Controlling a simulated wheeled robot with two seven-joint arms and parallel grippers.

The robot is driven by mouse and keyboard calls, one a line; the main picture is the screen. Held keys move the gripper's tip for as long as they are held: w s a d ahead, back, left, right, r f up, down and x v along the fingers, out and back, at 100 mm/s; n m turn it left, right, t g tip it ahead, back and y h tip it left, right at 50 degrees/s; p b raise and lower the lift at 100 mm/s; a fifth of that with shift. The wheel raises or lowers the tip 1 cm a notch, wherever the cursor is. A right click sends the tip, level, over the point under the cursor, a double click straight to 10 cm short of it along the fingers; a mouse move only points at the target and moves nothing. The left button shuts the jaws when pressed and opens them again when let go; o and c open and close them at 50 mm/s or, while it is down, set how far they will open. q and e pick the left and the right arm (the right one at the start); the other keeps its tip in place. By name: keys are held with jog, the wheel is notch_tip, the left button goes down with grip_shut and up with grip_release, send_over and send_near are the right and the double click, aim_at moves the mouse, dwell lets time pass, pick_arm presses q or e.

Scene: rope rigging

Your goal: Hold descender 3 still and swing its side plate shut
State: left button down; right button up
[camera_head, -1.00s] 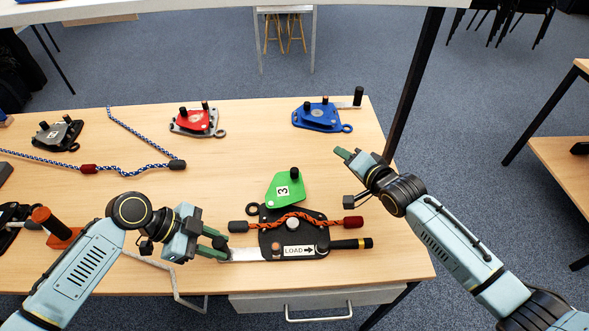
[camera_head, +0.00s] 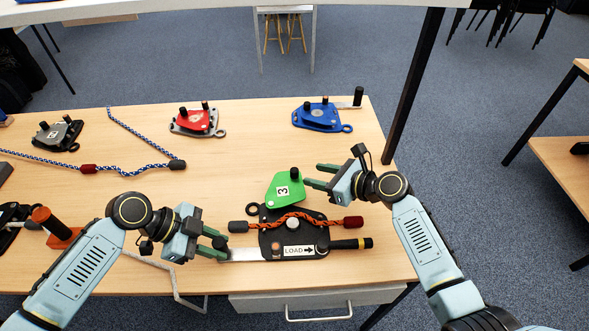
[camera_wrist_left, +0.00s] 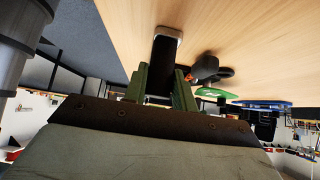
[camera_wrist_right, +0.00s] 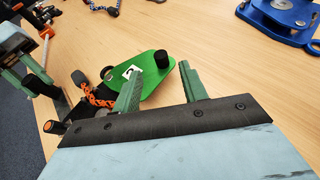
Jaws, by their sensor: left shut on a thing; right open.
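Descender 3 lies at the front of the table, with a black body (camera_head: 270,242), a LOAD label and a black handle at right. Its green side plate (camera_head: 283,191), marked 3 with a black knob (camera_head: 294,174), is swung open towards the back. An orange rope (camera_head: 312,216) crosses the exposed body past a silver post. My left gripper (camera_head: 220,247) is shut on the end of the descender's left bar (camera_head: 247,255). My right gripper (camera_head: 313,176) is open, just right of the knob; in the right wrist view the knob (camera_wrist_right: 161,59) shows between and beyond its fingertips.
A red descender (camera_head: 196,122), a blue descender (camera_head: 322,117) and a grey one (camera_head: 60,134) stand further back. A blue-white rope (camera_head: 130,168) lies at left, near an orange-handled item (camera_head: 55,226).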

aim_at(295, 170)
jog(key=shift+x, duration=4.2)
jog(key=shift+f, duration=0.1)
jog(key=shift+c, duration=0.4)
grip_shut()
